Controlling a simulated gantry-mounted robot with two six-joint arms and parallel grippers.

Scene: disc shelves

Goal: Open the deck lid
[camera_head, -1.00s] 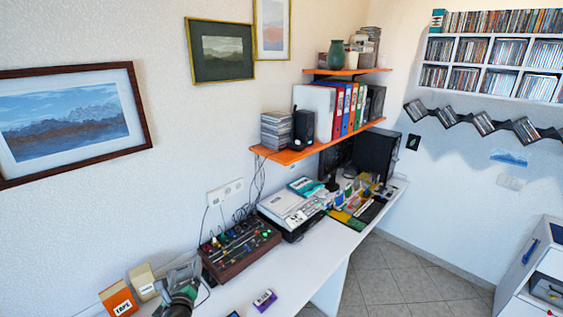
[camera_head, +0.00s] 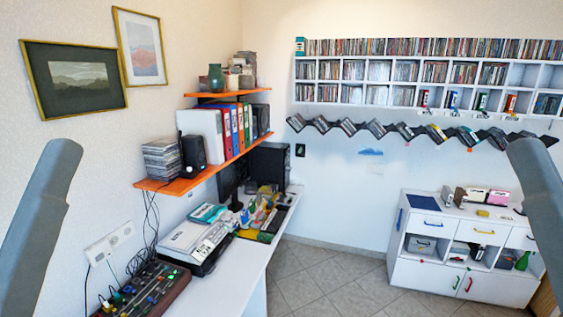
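A pale grey, flat deck-like unit (camera_head: 194,240) stands on the white desk against the left wall. Its upper face is light grey, with a dark front below. I cannot tell whether it is the task's deck, or make out a lid on it. A teal and white case (camera_head: 208,214) lies at its far end. Grey links of my own arms rise at the left and right edges of the view. Both grippers are out of the frame.
A mixer (camera_head: 143,291) with coloured knobs sits at the desk's near end. Orange shelves (camera_head: 160,186) overhang the desk's wall side. A white cabinet (camera_head: 412,270) stands at the right, disc racks (camera_head: 330,106) hang on the back wall. The tiled floor between is clear.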

